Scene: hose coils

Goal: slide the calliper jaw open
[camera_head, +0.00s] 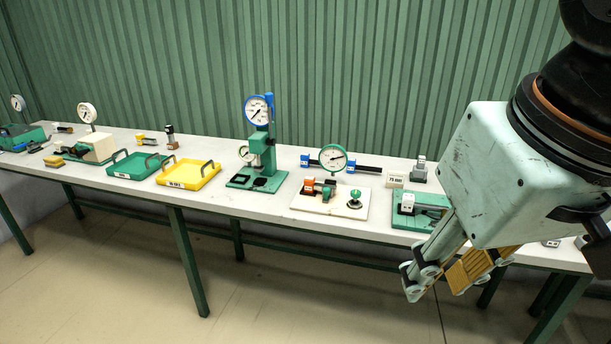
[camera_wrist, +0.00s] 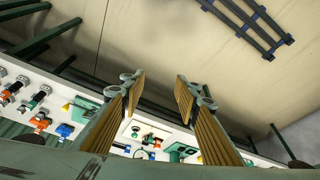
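No part is plainly labelled as the calliper. A dark bar with blue blocks (camera_head: 340,164) lies along the back of the bench, partly behind a round dial; it may be the calliper. An orange-and-grey slide piece (camera_head: 318,187) sits on a white plate in front of it, beside a green knob (camera_head: 354,199). My gripper (camera_head: 436,281) hangs at the right, in front of the bench edge, apart from these things. In the wrist view my gripper (camera_wrist: 157,84) has its two wood-lined fingers wide apart with nothing between them.
A green block fixture (camera_head: 418,212) stands near my gripper. A green press with a blue dial (camera_head: 258,150), a yellow tray (camera_head: 188,184) and a green tray (camera_head: 137,177) stand farther left. The floor before the bench is clear.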

